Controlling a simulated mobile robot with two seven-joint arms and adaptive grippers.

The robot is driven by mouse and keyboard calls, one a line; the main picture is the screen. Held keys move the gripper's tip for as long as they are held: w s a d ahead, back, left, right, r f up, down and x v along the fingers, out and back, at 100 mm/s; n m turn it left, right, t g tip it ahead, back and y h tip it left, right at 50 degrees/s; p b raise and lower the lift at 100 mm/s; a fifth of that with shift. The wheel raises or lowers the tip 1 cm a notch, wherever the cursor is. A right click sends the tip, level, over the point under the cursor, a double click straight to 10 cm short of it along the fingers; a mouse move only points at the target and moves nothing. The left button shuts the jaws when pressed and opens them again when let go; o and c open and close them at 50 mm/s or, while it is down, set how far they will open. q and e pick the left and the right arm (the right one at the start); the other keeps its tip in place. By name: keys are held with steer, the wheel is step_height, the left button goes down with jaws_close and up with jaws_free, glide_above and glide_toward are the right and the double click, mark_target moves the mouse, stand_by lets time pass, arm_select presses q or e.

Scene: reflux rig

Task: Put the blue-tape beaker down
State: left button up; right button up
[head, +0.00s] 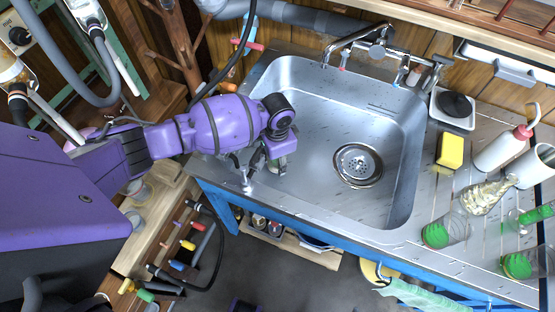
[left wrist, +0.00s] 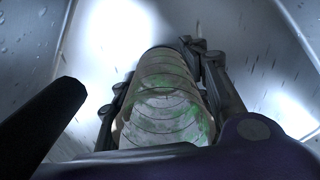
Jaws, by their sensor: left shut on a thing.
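My left gripper (head: 264,165) hangs over the left front part of the metal sink (head: 310,190). It is shut on a clear glass beaker with green residue (left wrist: 165,105), which lies between the fingers in the left wrist view. My right gripper is not in view.
A round drain (head: 358,165) and faucet (head: 365,42) are in and behind the sink. Right of it stand a yellow sponge (head: 450,151), a squeeze bottle (head: 499,150), a brush (head: 486,196) and glasses with green contents (head: 446,231). The sink's right half is clear.

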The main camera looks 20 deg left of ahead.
arm_select(q)
steer(key=shift+w+r, duration=0.1)
steer(key=shift+f, duration=0.2)
steer(key=o, duration=1.3)
steer(key=shift+r, duration=0.45)
step_height(320, 180, up, 12)
steer(key=shift+f+p, duration=0.25)
steer(key=shift+p, duration=0.7)
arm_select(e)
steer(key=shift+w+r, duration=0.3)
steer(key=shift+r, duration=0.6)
